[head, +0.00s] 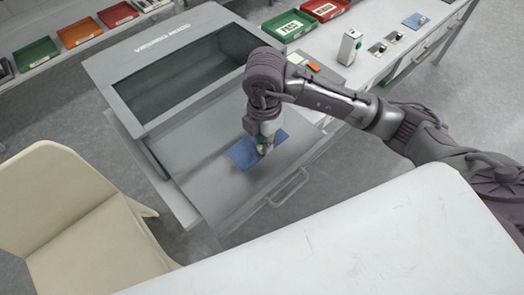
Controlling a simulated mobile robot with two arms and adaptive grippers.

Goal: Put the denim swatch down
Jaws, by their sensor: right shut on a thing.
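The gripper's fingertips hide some of the cloth. I cannot tell whether the swatch touches the tray surface or hangs slightly above it. My left gripper is not in view.
The grey hood (170,45) with a dark window stands behind the tray. A drawer handle (288,188) is at the front. A beige chair (60,210) is at left, a white table (380,240) in front.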

